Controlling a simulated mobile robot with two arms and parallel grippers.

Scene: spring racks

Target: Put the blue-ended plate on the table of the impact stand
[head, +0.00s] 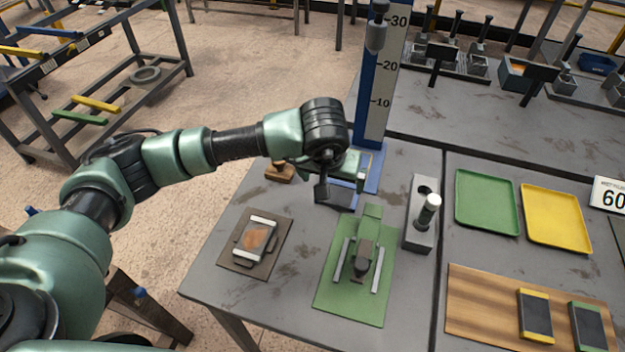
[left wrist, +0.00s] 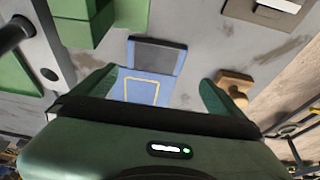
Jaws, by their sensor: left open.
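The impact stand has a blue column with a white scale (head: 377,110) and a blue base table with a yellow outline, which shows in the left wrist view (left wrist: 140,88). The dark blue-ended plate (head: 335,197) lies at the near edge of that table; it also shows in the left wrist view (left wrist: 157,55). It seems to overhang or sit beside the outline, and I cannot tell how it is supported. My left gripper (head: 340,185) is open above the table, fingers apart (left wrist: 158,80), with nothing between them. My right gripper is not in view.
A green fixture mat (head: 330,300) and a grey block with a cylinder (head: 420,240) stand close by. A wooden stamp (head: 280,172) lies left of the stand. A brown mat (head: 228,262), a green tray (head: 487,200), a yellow tray (head: 555,215) and a wooden board (head: 480,305) with plates surround it.

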